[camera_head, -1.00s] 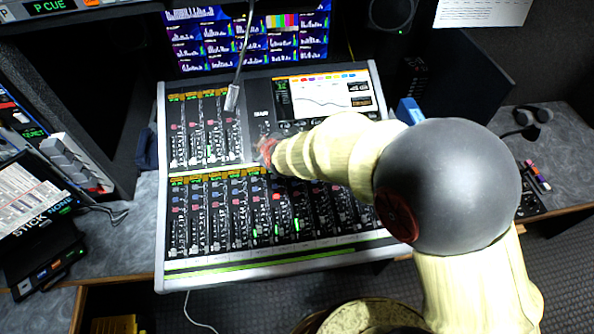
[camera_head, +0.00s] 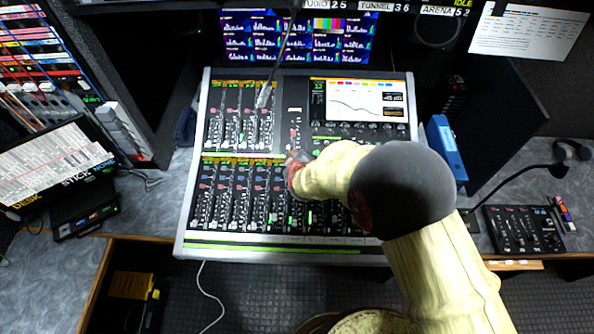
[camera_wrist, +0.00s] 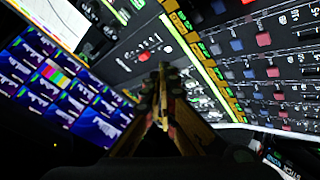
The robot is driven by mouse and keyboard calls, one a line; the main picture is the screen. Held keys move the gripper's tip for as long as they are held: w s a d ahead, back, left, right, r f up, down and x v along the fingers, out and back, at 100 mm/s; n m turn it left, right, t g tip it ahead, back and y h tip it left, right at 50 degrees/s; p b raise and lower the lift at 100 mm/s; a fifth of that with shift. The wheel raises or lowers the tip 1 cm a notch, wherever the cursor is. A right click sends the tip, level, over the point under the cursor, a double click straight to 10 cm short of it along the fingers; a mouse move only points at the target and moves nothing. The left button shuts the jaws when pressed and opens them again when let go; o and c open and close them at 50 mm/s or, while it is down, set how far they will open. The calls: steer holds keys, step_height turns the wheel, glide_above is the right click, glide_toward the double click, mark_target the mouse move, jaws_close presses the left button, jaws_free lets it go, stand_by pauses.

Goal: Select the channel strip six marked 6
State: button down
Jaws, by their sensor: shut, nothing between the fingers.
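The mixing console (camera_head: 190,236) stands on the desk, with an upper-left bank of several channel strips (camera_head: 240,118) and a longer lower bank (camera_head: 240,195). The digits on the strips are too small to read, so I cannot tell which is strip six. My gripper (camera_head: 292,158) is over the console near the gap between the banks, right of the upper bank. In the wrist view my gripper (camera_wrist: 162,75) is shut and empty, pointing at the panel near a small red-lit block (camera_wrist: 148,50). Blue and red strip buttons (camera_wrist: 263,39) lie to its right. My arm hides part of the lower bank's right side.
A gooseneck microphone (camera_head: 264,95) hangs over the upper bank. The console screen (camera_head: 357,98) and a monitor wall (camera_head: 250,40) are behind. A blue box (camera_head: 446,150) and a small control box (camera_head: 525,228) stand to the right.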

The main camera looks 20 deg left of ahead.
steer(key=shift+w+a+f+b, duration=0.1)
steer(key=shift+w+f+b, duration=0.1)
steer(key=shift+f+b, duration=1.05)
steer(key=shift+w+f+b, duration=0.15)
steer(key=shift+f+b, duration=0.75)
steer(key=shift+f, duration=0.7)
steer(key=shift+w+a+f+b, duration=0.1)
steer(key=shift+w+f+b, duration=0.1)
steer(key=shift+f+b, duration=1.05)
steer(key=shift+f, duration=0.25)
steer(key=shift+f, duration=0.3)
steer(key=shift+w+f+b, duration=0.1)
steer(key=shift+f+b, duration=0.2)
steer(key=shift+f, duration=0.1)
steer(key=shift+r, duration=0.1)
steer(key=shift+d+r+p, duration=0.1)
steer(key=shift+r+p, duration=0.6)
steer(key=r+p, duration=0.2)
steer(key=r, duration=0.1)
steer(key=s+r+p, duration=0.1)
steer(key=r+p, duration=0.1)
